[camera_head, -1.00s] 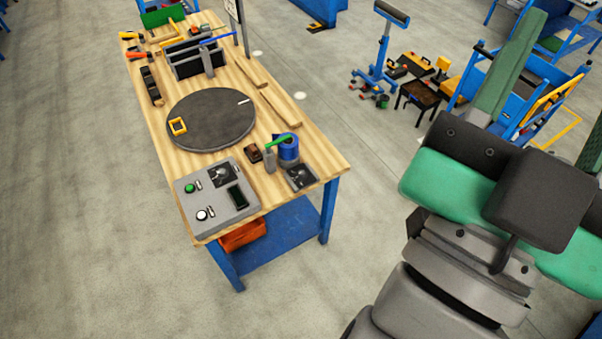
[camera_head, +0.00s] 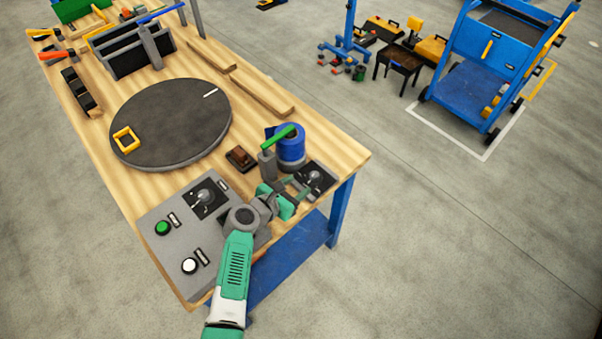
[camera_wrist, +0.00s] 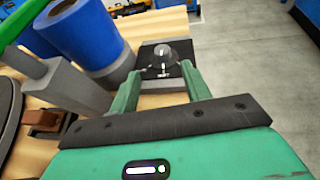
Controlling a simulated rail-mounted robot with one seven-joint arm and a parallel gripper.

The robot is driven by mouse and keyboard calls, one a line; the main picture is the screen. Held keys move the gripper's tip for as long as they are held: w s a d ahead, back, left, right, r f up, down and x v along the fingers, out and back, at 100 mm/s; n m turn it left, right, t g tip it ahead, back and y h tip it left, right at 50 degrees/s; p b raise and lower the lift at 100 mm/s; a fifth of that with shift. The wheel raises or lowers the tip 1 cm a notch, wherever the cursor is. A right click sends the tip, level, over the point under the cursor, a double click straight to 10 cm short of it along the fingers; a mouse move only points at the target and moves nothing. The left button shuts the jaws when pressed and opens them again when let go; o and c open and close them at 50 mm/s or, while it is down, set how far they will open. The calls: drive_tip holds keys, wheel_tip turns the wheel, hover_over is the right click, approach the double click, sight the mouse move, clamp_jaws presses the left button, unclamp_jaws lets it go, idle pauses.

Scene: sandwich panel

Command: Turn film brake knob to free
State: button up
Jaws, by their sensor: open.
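The film brake knob (camera_head: 314,175) is a grey knob on a black plate beside the blue film roll (camera_head: 290,145), at the table's right front corner. In the wrist view the knob (camera_wrist: 165,52) carries a white mark, and its plate has lettering too small to read. My gripper (camera_head: 297,187) is open and empty, just in front of the knob plate. In the wrist view its two green fingers (camera_wrist: 160,85) stand apart, pointing towards the plate, with the knob seen between and beyond them. I see no contact with the knob.
A grey control panel (camera_head: 165,222) with a similar knob (camera_head: 205,196) and green and white buttons lies left of my arm. A green-handled post (camera_head: 270,160) stands beside the roll, left of the gripper. A dark turntable (camera_head: 170,130) is farther back. Free floor lies right.

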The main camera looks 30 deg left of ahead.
sight(313, 176)
drive_tip(key=shift+w+d+f+b, duration=0.25)
drive_tip(key=shift+f+b, duration=0.05)
drive_tip(key=b+x, duration=0.4)
drive_tip(key=x, duration=0.2)
drive_tip(key=shift+w+b, duration=0.1)
drive_tip(key=shift+b, duration=0.25)
drive_tip(key=shift+w+d, duration=0.15)
drive_tip(key=shift+w, duration=0.3)
drive_tip(key=shift+c, duration=0.5)
drive_tip(key=shift+r, duration=0.1)
drive_tip(key=c, duration=0.9)
